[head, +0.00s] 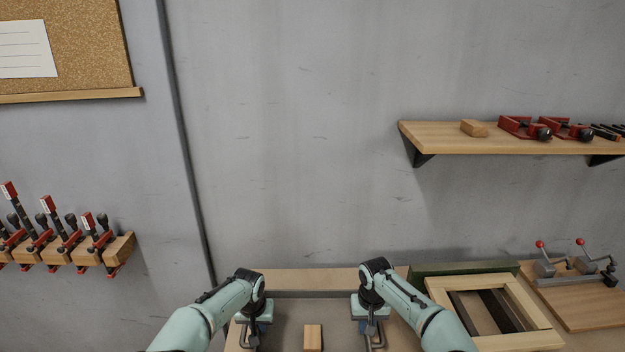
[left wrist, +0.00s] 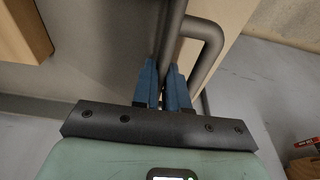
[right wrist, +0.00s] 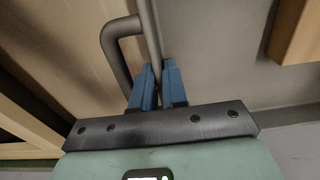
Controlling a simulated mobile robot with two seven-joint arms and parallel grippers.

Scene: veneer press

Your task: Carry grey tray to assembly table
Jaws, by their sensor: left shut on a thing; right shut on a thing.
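The grey tray (head: 285,318) is at the bottom middle of the head view, with its near part cut off. A wooden block (head: 313,338) lies in it. My left gripper (head: 254,334) is shut on the tray's left handle; its blue fingers (left wrist: 168,78) close around the grey bar (left wrist: 172,35). My right gripper (head: 371,332) is shut on the right handle, and its fingers (right wrist: 155,78) close around that bar (right wrist: 149,35). A wooden worktop (head: 310,278) shows behind the tray. I cannot tell whether the tray rests on it or is raised.
On the right are a wooden frame (head: 438,292) with dark slats, a green block (head: 465,268) and a board with toggle clamps (head: 590,303). A wall shelf (head: 470,142) holds red clamps. More clamps (head: 62,240) hang on the left wall.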

